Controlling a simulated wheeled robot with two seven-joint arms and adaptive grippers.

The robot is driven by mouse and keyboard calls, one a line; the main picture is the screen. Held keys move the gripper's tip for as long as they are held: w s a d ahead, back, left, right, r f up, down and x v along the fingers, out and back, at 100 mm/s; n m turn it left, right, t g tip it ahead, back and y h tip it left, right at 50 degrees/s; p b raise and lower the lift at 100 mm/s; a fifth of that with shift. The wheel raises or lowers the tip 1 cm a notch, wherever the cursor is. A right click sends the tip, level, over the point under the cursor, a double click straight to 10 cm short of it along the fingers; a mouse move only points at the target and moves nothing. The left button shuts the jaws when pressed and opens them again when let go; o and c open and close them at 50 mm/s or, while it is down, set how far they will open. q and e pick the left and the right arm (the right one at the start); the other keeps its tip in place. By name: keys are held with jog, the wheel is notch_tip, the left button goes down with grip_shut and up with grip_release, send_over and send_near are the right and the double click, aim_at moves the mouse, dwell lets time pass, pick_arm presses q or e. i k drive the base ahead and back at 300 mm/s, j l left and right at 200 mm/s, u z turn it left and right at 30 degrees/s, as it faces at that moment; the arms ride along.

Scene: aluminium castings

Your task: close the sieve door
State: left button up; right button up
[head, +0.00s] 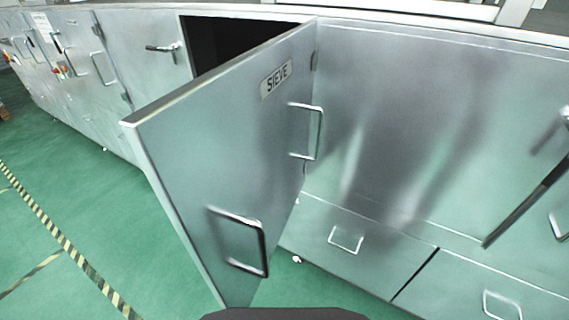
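The sieve door (215,150) is a grey metal door with a "SIEVE" label (277,78) near its top. It stands wide open, swung out toward me, with its hinged edge on the right at the cabinet front. Neither of my grippers is in view.
A long metal cabinet front (400,130) runs across the view, with a lever handle (163,47) left of the opening. Drawers (350,255) with bar handles sit low on the right. The green floor (90,200) at left is clear, with yellow-black tape (58,238).

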aim_at(224, 154)
jog(key=k+l+u, duration=0.3)
jog(key=l, duration=0.5)
jog(key=k+l+u, duration=0.3)
jog(key=k+l, duration=0.25)
jog(key=l, duration=0.15)
jog(key=k+l+u, duration=0.25)
jog(key=k+l, duration=0.3)
